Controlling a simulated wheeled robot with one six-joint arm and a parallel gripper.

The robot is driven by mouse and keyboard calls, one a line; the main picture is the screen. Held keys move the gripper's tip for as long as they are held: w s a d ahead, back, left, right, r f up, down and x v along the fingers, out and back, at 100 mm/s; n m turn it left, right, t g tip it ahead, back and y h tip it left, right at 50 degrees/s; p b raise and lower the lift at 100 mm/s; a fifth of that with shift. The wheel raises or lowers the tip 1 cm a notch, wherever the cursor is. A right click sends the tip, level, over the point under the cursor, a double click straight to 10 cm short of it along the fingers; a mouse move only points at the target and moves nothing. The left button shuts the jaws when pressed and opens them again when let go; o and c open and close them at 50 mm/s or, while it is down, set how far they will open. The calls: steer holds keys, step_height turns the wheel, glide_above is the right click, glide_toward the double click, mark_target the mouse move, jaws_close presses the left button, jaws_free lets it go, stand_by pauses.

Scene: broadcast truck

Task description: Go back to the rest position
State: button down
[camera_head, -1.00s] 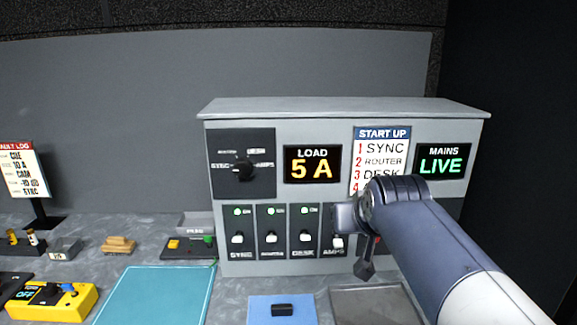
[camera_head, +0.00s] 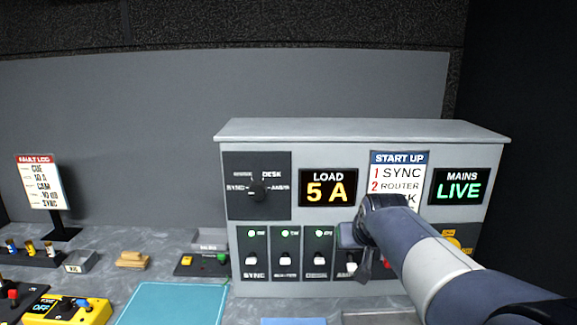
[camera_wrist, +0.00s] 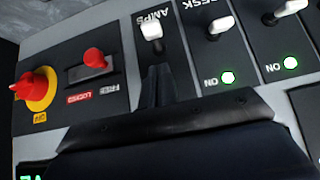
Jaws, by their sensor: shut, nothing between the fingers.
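My gripper (camera_head: 364,270) is shut and empty, in front of the lower right part of the grey power panel (camera_head: 360,130), by the AMPS switch. In the wrist view my gripper's closed fingers (camera_wrist: 156,85) point at the panel just below the white AMPS switch (camera_wrist: 151,31). I cannot tell whether they touch it. My arm reaches in from the lower right of the head view and hides part of the start-up card (camera_head: 398,172).
The SYNC, router and DESK switches (camera_head: 319,260) have green lights lit. A red knob (camera_wrist: 93,57) and a red-and-yellow rotary switch (camera_wrist: 36,88) sit beside AMPS. A teal mat (camera_head: 170,305), yellow box (camera_head: 85,312) and fault-log sign (camera_head: 42,185) are on the left.

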steer(key=shift+w+r+g+p, duration=0.55)
steer(key=shift+g+p, duration=0.45)
steer(key=shift+p, duration=1.05)
steer(key=shift+w+g+p, duration=0.2)
steer(key=shift+g+p, duration=0.2)
steer(key=shift+p, duration=0.3)
steer(key=shift+f, duration=0.1)
steer(key=shift+f+b, duration=0.25)
steer(key=shift+b, duration=0.25)
